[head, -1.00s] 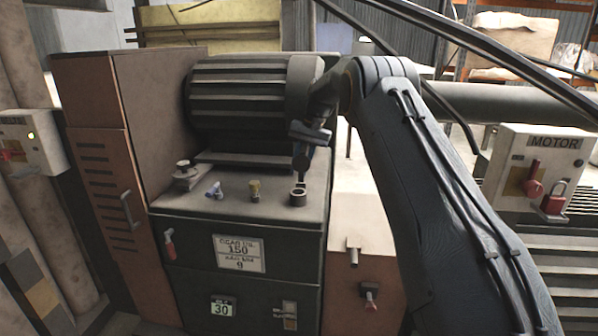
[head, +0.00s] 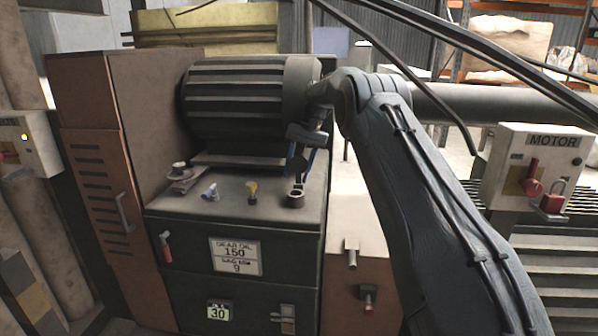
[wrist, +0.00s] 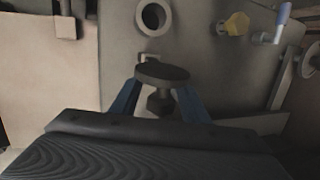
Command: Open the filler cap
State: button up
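The filler neck (head: 295,200) is a short round collar at the right of the gearbox top. It also shows in the wrist view (wrist: 153,17), with its dark bore uncovered. My gripper (head: 299,172) is just above and behind the neck in the head view. In the wrist view, its two blue fingers (wrist: 158,98) are on either side of a dark filler cap (wrist: 162,72), a flat disc with a smaller knob or stem. The fingers appear shut on that stem. The cap is apart from the neck. The exact finger contact is partly hidden.
A yellow-topped fitting (head: 251,190), a blue-handled valve (head: 211,191) and a round breather (head: 180,170) stand left of the neck. The ribbed motor (head: 235,100) rises behind. The motor switch box (head: 530,165) is at the right. The top's front edge is clear.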

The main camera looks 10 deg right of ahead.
aim_at(302, 155)
jog(key=shift+w+r, duration=0.1)
jog(key=shift+r, duration=0.05)
jog(key=shift+d+r, duration=0.15)
jog(key=shift+r, duration=0.15)
jog(key=shift+b+v, duration=0.85)
jog(key=shift+v, duration=2.6)
